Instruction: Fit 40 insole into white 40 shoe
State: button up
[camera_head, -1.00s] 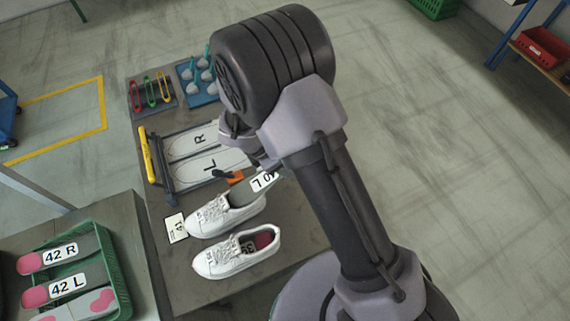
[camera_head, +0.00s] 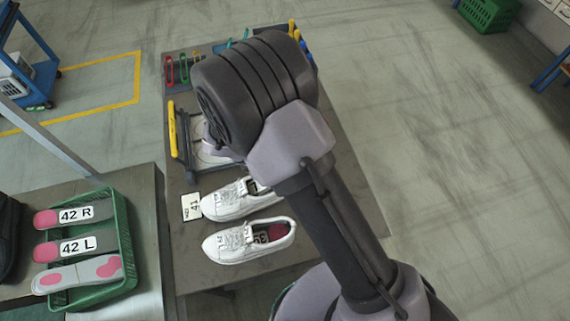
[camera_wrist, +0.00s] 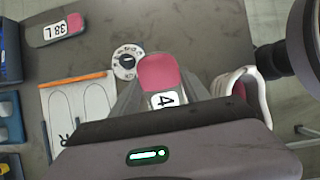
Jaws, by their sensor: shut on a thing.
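My gripper (camera_wrist: 158,88) is shut on an insole (camera_wrist: 158,72) with a pink end and a label whose visible part starts with 4. In the head view my arm hides the gripper and the held insole. Two white shoes lie side by side on the table, toes to the left. The near white shoe (camera_head: 237,244) has a labelled insole with pink inside. In the wrist view a white shoe (camera_wrist: 262,97) stands right of the gripper, apart from the held insole.
A card reading 41 (camera_head: 191,206) lies left of the shoes. A green crate (camera_head: 122,228) with 42 insoles stands at left. In the wrist view a 38 L insole (camera_wrist: 57,30), a round dial (camera_wrist: 127,62) and a board with insole outlines (camera_wrist: 78,104) lie on the table.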

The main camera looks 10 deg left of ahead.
aim_at(243, 195)
jog(key=a, duration=0.1)
jog(key=s+a+f, duration=0.1)
jog(key=s+a, duration=0.1)
jog(key=a, duration=0.1)
jog(key=shift+s+f, duration=0.15)
jog(key=shift+f, duration=0.15)
jog(key=shift+s+a+f+y, duration=0.1)
jog(key=shift+a+f+y, duration=0.1)
jog(key=shift+f+y, duration=0.1)
jog(key=shift+f+g+y+b, duration=0.3)
jog(key=shift+f+g+y, duration=0.1)
jog(key=shift+f, duration=0.1)
jog(key=o, duration=1.4)
jog(key=shift+r+p, duration=1.25)
jog(key=shift+r, duration=0.25)
